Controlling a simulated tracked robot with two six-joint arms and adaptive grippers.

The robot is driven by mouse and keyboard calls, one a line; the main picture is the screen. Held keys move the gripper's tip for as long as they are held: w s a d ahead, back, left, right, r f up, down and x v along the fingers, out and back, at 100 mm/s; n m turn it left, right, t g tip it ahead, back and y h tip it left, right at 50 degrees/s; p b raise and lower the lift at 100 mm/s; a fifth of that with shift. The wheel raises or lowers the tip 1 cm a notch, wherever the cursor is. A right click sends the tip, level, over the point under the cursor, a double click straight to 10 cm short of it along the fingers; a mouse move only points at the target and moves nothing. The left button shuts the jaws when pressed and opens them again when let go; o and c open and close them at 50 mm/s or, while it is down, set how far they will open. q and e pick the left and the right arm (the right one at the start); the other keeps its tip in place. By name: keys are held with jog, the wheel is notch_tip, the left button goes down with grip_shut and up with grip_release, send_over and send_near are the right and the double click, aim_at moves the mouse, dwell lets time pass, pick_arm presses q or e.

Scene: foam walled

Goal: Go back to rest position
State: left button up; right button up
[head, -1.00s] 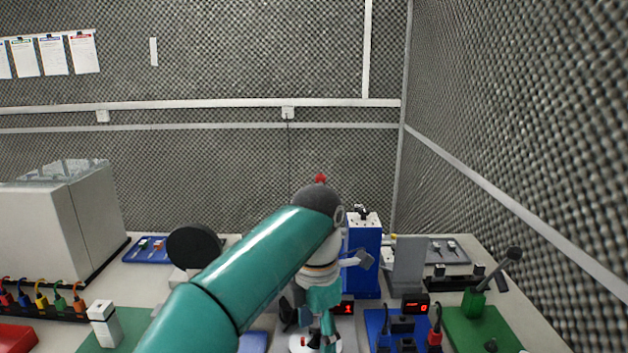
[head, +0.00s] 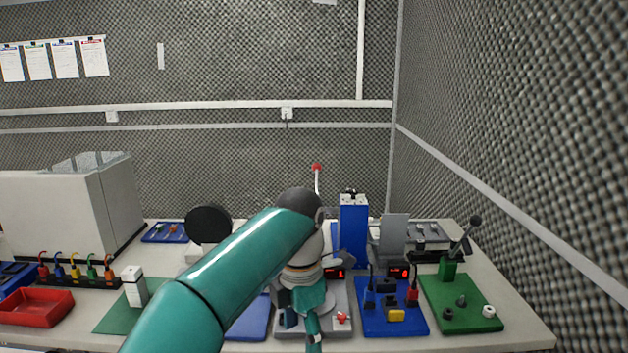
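My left arm, teal with grey joints, comes in from the lower left and reaches over the middle of the table. Its wrist end is over a grey board (head: 291,330), in front of a blue block-shaped tower (head: 353,228). Grey and dark parts show beside the wrist, but the arm hides much of this area, and I cannot make out the fingertips or whether they hold anything. My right gripper is not in view.
A blue board (head: 415,324) and a green board (head: 455,321) with a lever (head: 464,246) lie to the right. The front right table edge is clear.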

pick_arm(q)
jog(key=s+a+f+g, duration=0.25)
jog(key=a+f, duration=0.45)
jog(key=f, duration=0.4)
jog(key=s+a+f+g, duration=0.1)
jog(key=a+f+g, duration=0.2)
jog(key=a+f, duration=0.5)
jog(key=s+f+m+h, duration=0.2)
jog(key=s+f, duration=0.5)
jog(key=f, duration=0.6)
jog(key=s+d+f+m+t+h, duration=0.1)
jog(key=s+d+f+m, duration=0.2)
jog(key=s+f+m, duration=0.35)
jog(key=s+d+f+m+t+h, duration=0.2)
jog(key=s+f+m, duration=0.1)
jog(key=s+m, duration=0.55)
jog(key=w+m+t, duration=0.2)
jog(key=m, duration=0.1)
jog(key=w+m+t+y, duration=0.1)
jog(key=m, duration=0.1)
jog(key=shift+w+a+f, duration=0.1)
jog(key=shift+a+f, duration=0.1)
jog(key=shift+a, duration=0.05)
